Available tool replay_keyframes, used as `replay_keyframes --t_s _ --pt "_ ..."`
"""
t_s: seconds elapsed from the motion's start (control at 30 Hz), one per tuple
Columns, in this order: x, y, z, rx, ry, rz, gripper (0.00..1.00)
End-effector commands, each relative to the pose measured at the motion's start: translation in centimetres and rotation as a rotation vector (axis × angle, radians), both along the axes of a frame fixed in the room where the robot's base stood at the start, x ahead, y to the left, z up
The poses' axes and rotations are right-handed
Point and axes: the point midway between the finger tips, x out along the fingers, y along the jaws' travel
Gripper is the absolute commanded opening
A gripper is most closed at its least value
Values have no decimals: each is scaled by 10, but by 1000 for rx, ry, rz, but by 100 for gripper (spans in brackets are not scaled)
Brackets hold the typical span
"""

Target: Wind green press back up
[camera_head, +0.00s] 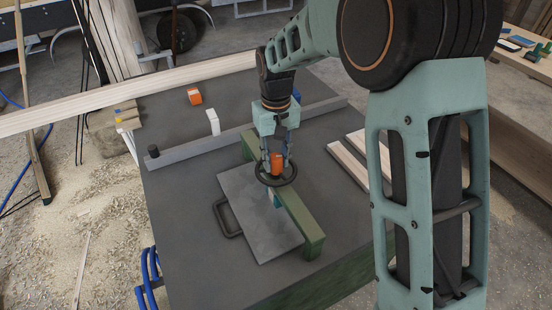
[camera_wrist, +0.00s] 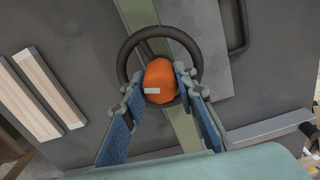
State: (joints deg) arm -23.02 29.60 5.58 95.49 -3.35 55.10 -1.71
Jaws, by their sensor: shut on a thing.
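The green press (camera_head: 301,226) stands on a dark grey table, its beam running over a flat grey plate (camera_head: 249,213). A black ring handwheel (camera_head: 291,182) with an orange knob (camera_head: 277,163) sits on top at the middle of the beam. My gripper (camera_head: 276,165) points down over the wheel and is shut on the orange knob. In the wrist view the knob (camera_wrist: 160,82) shows between the two blue-padded fingers, inside the black wheel (camera_wrist: 125,62). The green beam (camera_wrist: 185,125) passes below it. The contact at the fingertips is partly hidden in the head view.
A grey fence rail (camera_head: 200,145) crosses the table behind the press. A white block (camera_head: 213,121) and an orange item (camera_head: 194,96) lie beyond it. Pale wood strips (camera_head: 348,163) lie to the right. A black handle (camera_head: 226,218) sticks out left of the plate. The table's front left is clear.

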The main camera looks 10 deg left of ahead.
Motion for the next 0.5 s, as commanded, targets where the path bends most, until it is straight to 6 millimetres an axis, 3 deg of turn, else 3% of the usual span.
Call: replay_keyframes --t_s 0.43,0.47,0.5 --pt "1 0 1 1 -3 10 2" --pt "1 0 1 1 -3 10 28" --pt "1 0 1 1 -3 10 33"
